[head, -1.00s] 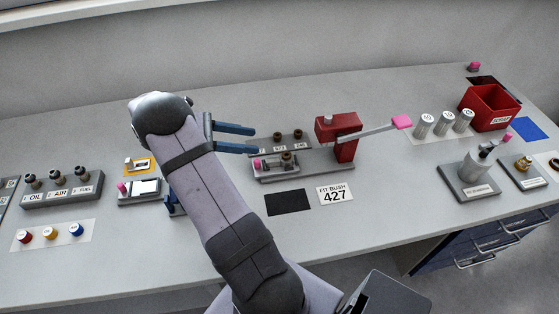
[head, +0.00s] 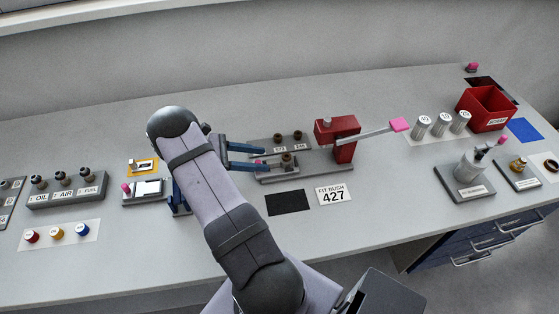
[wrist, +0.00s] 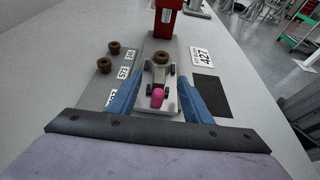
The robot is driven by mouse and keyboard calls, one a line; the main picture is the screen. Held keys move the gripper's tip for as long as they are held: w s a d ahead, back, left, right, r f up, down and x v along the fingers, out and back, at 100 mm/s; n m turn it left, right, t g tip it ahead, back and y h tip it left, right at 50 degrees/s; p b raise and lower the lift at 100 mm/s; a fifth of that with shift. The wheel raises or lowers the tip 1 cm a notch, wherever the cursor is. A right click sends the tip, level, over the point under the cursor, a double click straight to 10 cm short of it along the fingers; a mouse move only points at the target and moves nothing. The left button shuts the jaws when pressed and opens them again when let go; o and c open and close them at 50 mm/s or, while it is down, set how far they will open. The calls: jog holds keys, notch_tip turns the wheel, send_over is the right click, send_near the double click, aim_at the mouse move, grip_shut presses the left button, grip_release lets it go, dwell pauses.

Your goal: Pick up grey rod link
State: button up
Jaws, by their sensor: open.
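A light grey part, which looks like the grey rod link (wrist: 158,76), lies in the low fixture (wrist: 170,107) on the bench, with a brown bush (wrist: 161,57) at its far end and a pink knob (wrist: 157,94) at its near end. My gripper (wrist: 161,78) has its two blue fingers apart, one on each side of this part. I cannot tell whether they touch it. In the head view my gripper (head: 266,158) reaches in from the left over the fixture's left end, and the fingers partly hide the link.
A red press (head: 338,138) with a pink-tipped lever (head: 399,124) stands just right of the link. Brown bushes (head: 298,135) sit on the strip behind. A black mat (head: 287,202) and the 427 card (head: 334,194) lie in front. A red bin (head: 487,106) stands far right.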

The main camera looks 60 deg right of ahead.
aim_at(276, 161)
jog(key=p+x, duration=0.1)
jog(key=x, duration=0.2)
jog(key=shift+s+d+p, duration=0.25)
jog(key=shift+p, duration=0.05)
jog(key=shift+s+d+f, duration=0.35)
jog(key=shift+d, duration=0.05)
grip_shut()
